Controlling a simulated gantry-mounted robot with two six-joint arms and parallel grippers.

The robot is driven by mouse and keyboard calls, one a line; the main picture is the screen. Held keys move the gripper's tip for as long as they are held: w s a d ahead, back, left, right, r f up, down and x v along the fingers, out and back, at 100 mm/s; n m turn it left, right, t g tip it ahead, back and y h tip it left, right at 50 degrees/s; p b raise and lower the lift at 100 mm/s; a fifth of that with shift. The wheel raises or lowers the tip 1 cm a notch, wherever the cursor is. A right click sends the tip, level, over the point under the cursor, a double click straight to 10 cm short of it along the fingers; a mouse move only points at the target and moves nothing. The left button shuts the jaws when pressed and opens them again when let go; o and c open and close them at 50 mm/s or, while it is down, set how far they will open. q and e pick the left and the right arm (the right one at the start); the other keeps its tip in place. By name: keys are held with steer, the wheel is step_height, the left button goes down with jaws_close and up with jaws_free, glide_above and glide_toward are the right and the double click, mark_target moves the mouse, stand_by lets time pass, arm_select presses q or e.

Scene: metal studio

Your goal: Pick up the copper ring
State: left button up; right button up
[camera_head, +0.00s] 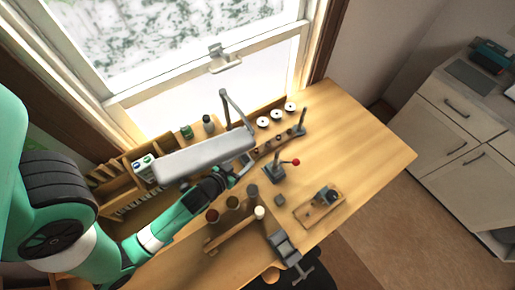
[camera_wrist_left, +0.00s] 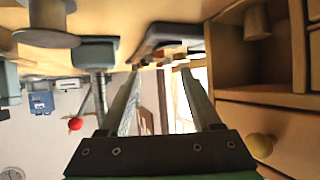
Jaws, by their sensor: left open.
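My left gripper (camera_head: 243,170) reaches over the bench from the left in the head view, partly hidden by the lamp. In the left wrist view, its two long fingers (camera_wrist_left: 160,68) are apart with nothing clearly held between them. I cannot pick out the copper ring for certain. Small brown-orange pieces (camera_wrist_left: 172,57) show near the fingertips in the wrist view, by a dark grey base (camera_wrist_left: 150,40); they are too small to tell whether one is the ring. My right gripper is in neither view.
A grey lamp (camera_head: 205,155) hangs close over my left forearm. A lever tool with a red knob (camera_head: 296,162) stands right of the gripper. White-topped spools (camera_head: 277,114) line the back. A wooden tray (camera_head: 310,214) and grey vise (camera_head: 285,246) stand in front. The bench's right end (camera_head: 365,150) is clear.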

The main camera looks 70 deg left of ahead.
mark_target(258, 149)
arm_select(q)
steer(key=x, duration=0.8)
steer(key=shift+w, duration=0.15)
steer(key=shift+d, duration=0.1)
jaws_close()
